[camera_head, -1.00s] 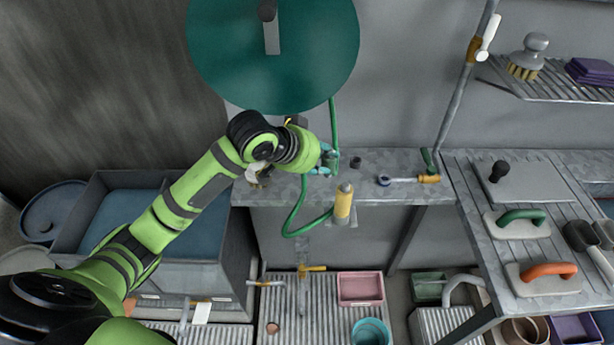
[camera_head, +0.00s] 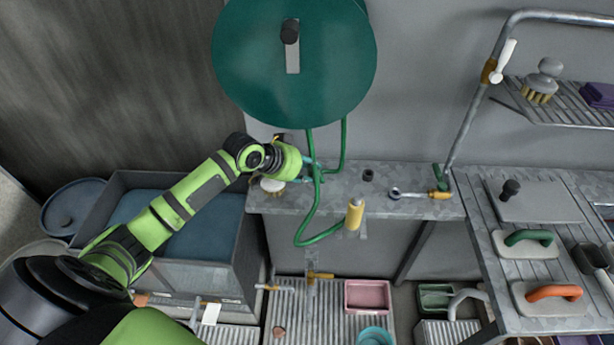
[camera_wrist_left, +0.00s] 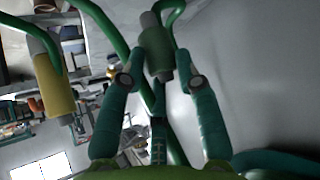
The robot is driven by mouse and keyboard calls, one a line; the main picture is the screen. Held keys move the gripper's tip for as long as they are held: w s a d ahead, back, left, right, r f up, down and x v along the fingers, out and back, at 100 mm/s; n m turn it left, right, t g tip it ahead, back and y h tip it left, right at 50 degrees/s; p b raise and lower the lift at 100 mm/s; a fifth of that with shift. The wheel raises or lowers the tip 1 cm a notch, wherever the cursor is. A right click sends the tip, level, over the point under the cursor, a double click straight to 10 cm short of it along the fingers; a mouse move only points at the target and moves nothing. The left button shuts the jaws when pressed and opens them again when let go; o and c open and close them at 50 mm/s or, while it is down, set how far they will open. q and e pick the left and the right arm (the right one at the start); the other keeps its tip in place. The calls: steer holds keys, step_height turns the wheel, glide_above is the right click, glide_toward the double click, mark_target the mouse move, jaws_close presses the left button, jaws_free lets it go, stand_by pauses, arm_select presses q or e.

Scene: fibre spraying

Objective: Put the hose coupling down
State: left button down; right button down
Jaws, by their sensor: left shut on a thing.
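My left gripper (camera_head: 313,171) is above the back left part of the metal bench (camera_head: 338,193), beside the green hose (camera_head: 300,234). In the left wrist view its two teal fingers (camera_wrist_left: 160,82) are closed around a dark green cylinder with a grey end, the hose coupling (camera_wrist_left: 157,54). In the head view the coupling is mostly hidden by the gripper and hose. I cannot tell whether it touches the bench. A yellow cylinder (camera_head: 354,214) is at the hose's loop by the bench's front edge; it also shows in the left wrist view (camera_wrist_left: 52,84). My right gripper is not in view.
A large green hose reel (camera_head: 290,85) is on the wall above the gripper. A small black cap (camera_head: 368,175) and a tool with a yellow handle (camera_head: 438,194) are on the bench to the right. A brush (camera_head: 272,186) lies at the left end, by my wrist.

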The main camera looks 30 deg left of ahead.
arm_select(q)
step_height(320, 180, down, 3)
steer(key=shift+r+p, duration=0.2)
steer(key=shift+p, duration=0.15)
steer(key=shift+f, duration=0.45)
steer(key=shift+f, duration=0.1)
steer(key=c, duration=0.9)
jaws_free()
steer(key=shift+b+v, duration=0.75)
steer(key=shift+v, duration=5.3)
